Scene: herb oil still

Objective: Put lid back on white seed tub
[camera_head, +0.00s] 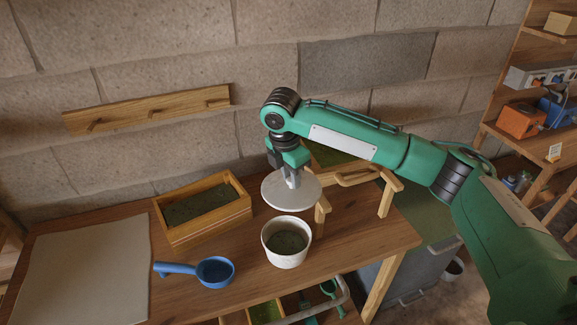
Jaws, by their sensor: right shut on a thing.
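The white seed tub (286,251) stands open and upright on the wooden table, with dark seed showing inside. The round white lid (278,193) is held roughly level above and just behind the tub, apart from its rim. My right gripper (292,176) is shut on the lid's top, at its knob. The arm reaches in from the right and hides the back part of the lid. My left gripper is out of view.
A wooden box (205,212) with dark contents stands behind left of the tub. A blue scoop (205,270) lies left of it, and a pale mat (80,272) covers the table's left end. A wooden stand (384,202) is close on the right, beneath my arm.

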